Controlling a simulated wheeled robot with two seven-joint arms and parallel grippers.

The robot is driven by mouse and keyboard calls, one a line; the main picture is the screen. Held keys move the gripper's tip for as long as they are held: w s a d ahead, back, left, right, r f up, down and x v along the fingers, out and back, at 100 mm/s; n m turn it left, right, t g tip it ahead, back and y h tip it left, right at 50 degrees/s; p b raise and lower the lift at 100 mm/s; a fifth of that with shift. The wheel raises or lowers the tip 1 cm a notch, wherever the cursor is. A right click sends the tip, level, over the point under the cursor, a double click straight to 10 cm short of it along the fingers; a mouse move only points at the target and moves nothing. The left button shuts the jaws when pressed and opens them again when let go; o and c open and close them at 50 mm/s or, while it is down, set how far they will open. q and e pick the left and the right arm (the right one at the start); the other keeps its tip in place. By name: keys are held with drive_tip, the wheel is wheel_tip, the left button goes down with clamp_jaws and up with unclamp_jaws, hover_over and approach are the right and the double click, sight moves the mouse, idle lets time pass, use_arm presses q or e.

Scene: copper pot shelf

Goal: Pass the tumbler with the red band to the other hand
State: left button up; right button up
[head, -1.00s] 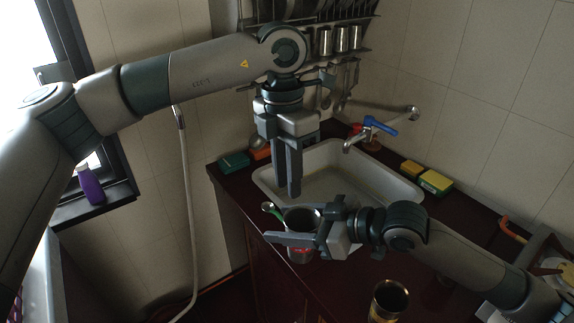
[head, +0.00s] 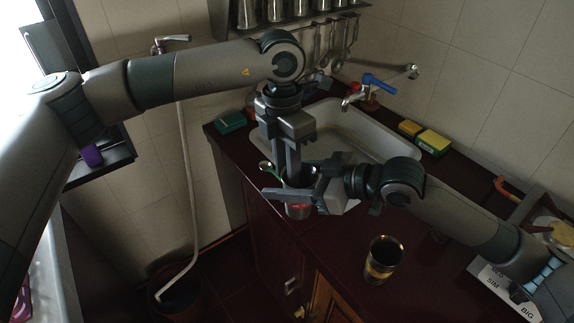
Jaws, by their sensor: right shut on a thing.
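The steel tumbler with the red band (head: 299,212) is held upright near the left edge of the dark red counter. My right gripper (head: 292,189) comes in from the right and is shut on it, its near finger crossing in front of the upper wall. My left gripper (head: 289,178) points straight down from above, its fingertips at the tumbler's rim. Its fingers overlap in this view, so I cannot tell how far apart they are or whether they touch the tumbler. The tumbler's rim is mostly hidden by both grippers.
Another tumbler, with a yellowish band (head: 383,262), stands on the counter at front right. A green-handled utensil (head: 268,169) shows just behind the held tumbler, partly hidden. The sink (head: 395,150) lies behind, with sponges (head: 432,142) on its right. Utensils hang above.

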use_arm(q)
clamp_jaws()
use_arm(e)
drive_tip(key=o, duration=1.2)
drive_tip(key=v, duration=1.2)
